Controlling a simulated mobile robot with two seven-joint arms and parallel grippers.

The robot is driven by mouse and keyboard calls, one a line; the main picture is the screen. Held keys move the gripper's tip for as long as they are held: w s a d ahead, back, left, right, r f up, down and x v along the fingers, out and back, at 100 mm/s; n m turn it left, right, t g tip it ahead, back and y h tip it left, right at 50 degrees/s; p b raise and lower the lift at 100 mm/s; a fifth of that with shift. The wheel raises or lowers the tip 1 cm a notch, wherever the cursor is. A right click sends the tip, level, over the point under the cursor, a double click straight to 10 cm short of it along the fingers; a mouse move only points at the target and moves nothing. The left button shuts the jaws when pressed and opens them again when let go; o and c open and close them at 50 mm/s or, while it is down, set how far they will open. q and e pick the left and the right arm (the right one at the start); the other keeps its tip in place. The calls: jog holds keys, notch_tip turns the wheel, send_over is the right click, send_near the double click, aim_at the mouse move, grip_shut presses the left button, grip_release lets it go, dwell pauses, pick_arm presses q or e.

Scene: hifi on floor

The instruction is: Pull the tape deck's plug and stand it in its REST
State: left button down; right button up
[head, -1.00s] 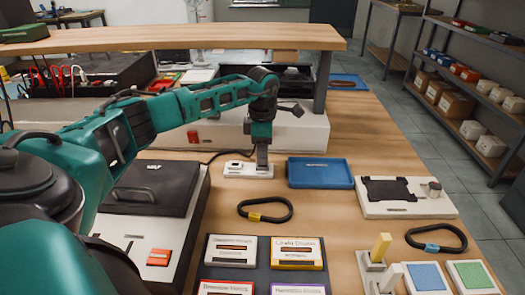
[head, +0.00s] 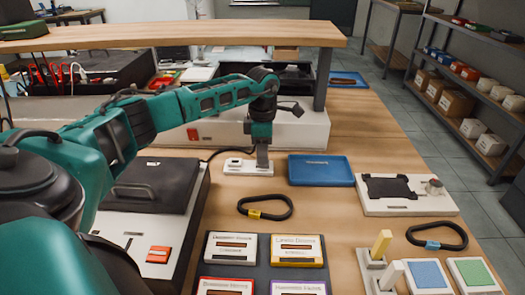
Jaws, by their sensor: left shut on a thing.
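My left gripper (head: 262,160) points down at a small white socket block (head: 235,166) on the table, just left of the blue tray. It is shut on what appears to be the plug, which the fingers mostly hide. A dark cord runs from the block area to the left, towards a white deck with a black lid (head: 154,187) and an orange-red button; I take this for the tape deck. A white stand with upright posts (head: 378,268) is at front right. I cannot read a REST label anywhere. My right gripper is not in view.
A blue tray (head: 321,170) lies right of the gripper. A white plate with a black pad (head: 400,206) is further right. Two black loops (head: 265,207), (head: 437,236) and a dark holder of cassettes (head: 265,249) lie nearer. A raised shelf (head: 180,41) spans behind.

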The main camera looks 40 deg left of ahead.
pick_arm(q)
jog(key=c, duration=0.8)
grip_release()
jog(key=shift+c, duration=0.2)
notch_tip(320, 180, up, 18)
jog(key=p, duration=0.6)
jog(key=shift+f, duration=0.1)
